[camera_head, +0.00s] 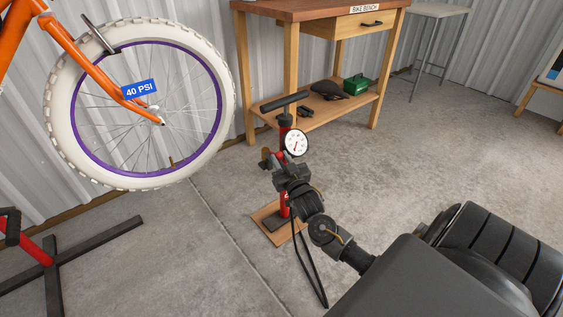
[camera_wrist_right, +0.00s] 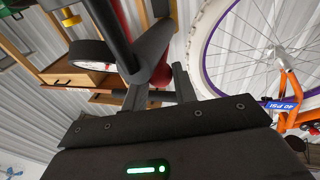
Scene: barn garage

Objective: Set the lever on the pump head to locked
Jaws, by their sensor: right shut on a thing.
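The red floor pump (camera_head: 284,206) stands upright on a wooden base, with a black T-handle (camera_head: 285,102) and a white round gauge (camera_head: 295,143). My right gripper (camera_head: 276,163) reaches in just below the gauge, shut on a dark part that appears to be the pump head. A small brass-coloured piece (camera_head: 266,157) shows at its fingertips. In the right wrist view, the gripper's fingers (camera_wrist_right: 160,88) are close to the red pump body (camera_wrist_right: 163,70), beside the gauge (camera_wrist_right: 92,62). The lever and its setting cannot be made out. My left gripper is out of view.
A bicycle wheel (camera_head: 213,140) with a white tyre and a "40 PSI" tag (camera_head: 139,90) is at the left. A wooden bench (camera_head: 290,10) stands behind the pump. A black hose (camera_head: 312,271) loops at the pump's right. A stand's black legs (camera_head: 105,238) lie at lower left.

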